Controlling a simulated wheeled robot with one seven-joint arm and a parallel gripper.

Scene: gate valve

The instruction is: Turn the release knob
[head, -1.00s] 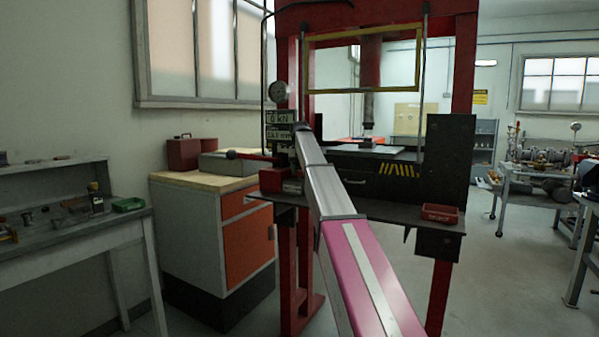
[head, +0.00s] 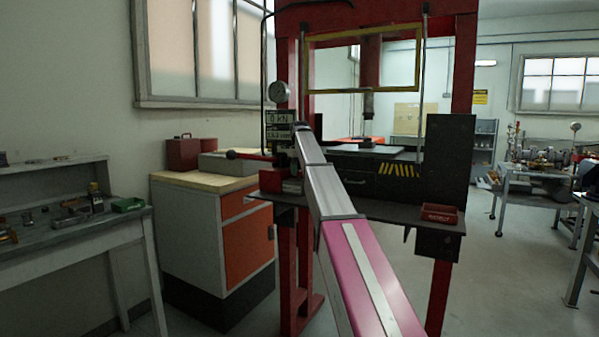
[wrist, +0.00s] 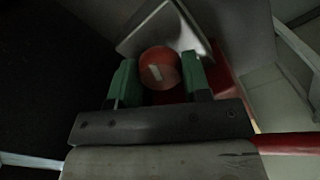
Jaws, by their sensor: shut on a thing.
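The release knob (wrist: 160,66) is round and red with a pale mark on its face. In the wrist view it sits between the two green fingers of my gripper (wrist: 159,76), which is shut on it. A grey metal block lies just beyond the knob. In the head view my arm reaches to the left side of the red press frame (head: 463,60), near the gauge and display. There my arm hides the knob and the gripper. The press ram (head: 368,103) hangs above the bed plate (head: 375,151) with a gap below it.
A round gauge (head: 279,92) and a display (head: 279,128) are on the press's left upright. A lever with a dark ball end (head: 232,155) sticks out left. A red tray (head: 440,214) stands on the press shelf. An orange-fronted cabinet (head: 247,237) stands left.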

